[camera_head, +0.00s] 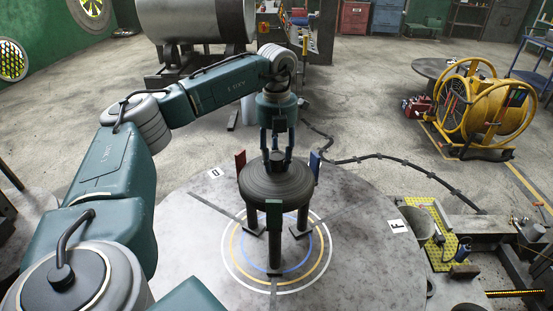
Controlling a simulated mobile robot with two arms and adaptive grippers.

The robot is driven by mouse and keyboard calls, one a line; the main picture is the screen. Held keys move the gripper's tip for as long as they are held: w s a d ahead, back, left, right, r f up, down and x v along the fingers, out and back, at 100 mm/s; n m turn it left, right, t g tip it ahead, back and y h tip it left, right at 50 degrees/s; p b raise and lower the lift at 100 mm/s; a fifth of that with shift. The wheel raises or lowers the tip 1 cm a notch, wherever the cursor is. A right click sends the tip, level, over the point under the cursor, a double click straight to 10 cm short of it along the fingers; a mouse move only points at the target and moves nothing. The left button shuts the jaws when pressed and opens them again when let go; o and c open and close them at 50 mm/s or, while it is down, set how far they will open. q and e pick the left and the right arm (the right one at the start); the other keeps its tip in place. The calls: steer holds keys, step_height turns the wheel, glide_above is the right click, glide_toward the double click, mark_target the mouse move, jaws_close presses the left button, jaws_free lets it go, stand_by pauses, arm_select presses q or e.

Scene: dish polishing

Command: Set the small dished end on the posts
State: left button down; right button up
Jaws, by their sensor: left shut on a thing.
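The small dished end (268,187) is a dark round disc with a short stub on top, level over the middle of the round grey table. My left gripper (276,154) comes down from above and is shut on the dished end at its stub. Dark posts (303,219) with flat feet stand on the table under the disc, inside painted white, yellow and blue rings. The disc hides the post tops, so I cannot tell whether it touches them. My right gripper is not in view.
A red upright plate (240,163) and a blue one (314,164) stand close behind the disc. The round table (350,255) is otherwise mostly clear. A yellow-wheeled drum machine (495,108) stands at right, and a cable (400,163) crosses the floor.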

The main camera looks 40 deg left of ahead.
arm_select(q)
steer(key=shift+r, duration=0.15)
steer(key=c, duration=1)
jaws_free()
steer(key=shift+c, duration=0.2)
steer(key=shift+s+d, duration=0.1)
steer(key=shift+s, duration=0.05)
step_height(320, 180, up, 5)
steer(key=p, duration=0.4)
steer(key=shift+r+p, duration=0.55)
steer(key=shift+r, duration=1.4)
steer(key=shift+f, duration=0.1)
